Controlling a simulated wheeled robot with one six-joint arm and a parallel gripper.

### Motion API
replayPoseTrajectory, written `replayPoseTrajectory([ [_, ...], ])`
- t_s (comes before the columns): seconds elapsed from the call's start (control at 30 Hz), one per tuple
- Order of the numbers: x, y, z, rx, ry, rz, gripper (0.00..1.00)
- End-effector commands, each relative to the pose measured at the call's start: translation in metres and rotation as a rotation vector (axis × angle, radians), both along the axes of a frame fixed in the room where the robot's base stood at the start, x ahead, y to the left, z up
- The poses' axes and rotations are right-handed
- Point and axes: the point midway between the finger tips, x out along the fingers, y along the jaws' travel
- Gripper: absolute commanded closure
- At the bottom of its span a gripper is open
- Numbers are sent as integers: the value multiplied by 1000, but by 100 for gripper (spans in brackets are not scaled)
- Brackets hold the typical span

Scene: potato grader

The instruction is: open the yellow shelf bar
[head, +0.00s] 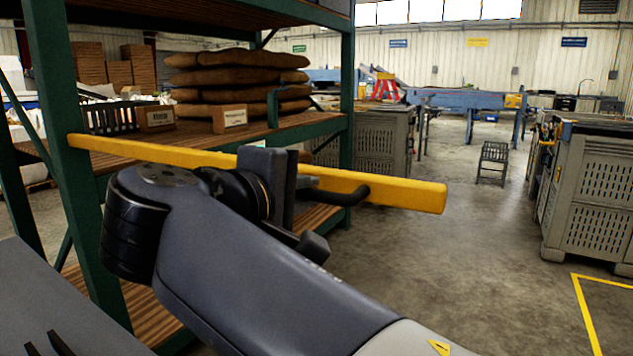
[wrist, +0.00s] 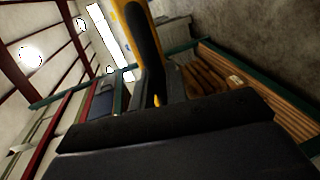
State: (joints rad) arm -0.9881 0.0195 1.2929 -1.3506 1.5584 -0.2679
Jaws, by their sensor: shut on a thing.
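The yellow shelf bar (head: 405,193) runs from the left green post of the shelf (head: 66,180) across the head view. Its right end is free and stands out in front of the shelf, apart from the right post. A dark curved handle (head: 347,194) sits on the bar. My gripper (head: 298,205) is at this handle and shut on it; the arm and jaws partly hide the grip. In the wrist view, the dark handle (wrist: 146,45) rises from behind the large dark jaws, with a strip of the yellow bar beside it.
The shelf holds stacked brown sacks (head: 235,78), small cartons (head: 230,119) and a dark crate (head: 112,117). Grey slatted bins stand behind the bar (head: 375,145) and at the right (head: 590,195).

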Motion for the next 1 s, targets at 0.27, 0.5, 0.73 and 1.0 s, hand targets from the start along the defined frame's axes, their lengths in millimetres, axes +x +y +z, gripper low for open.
replayPoseTrajectory([
  [0.27, -7, 6, -3, -2, 3, -2, 100],
  [0.5, -7, 5, -3, -1, 3, -5, 100],
  [0.73, -7, 4, -2, -1, 0, -8, 71],
  [1.0, -8, 3, 0, 1, -3, -10, 67],
])
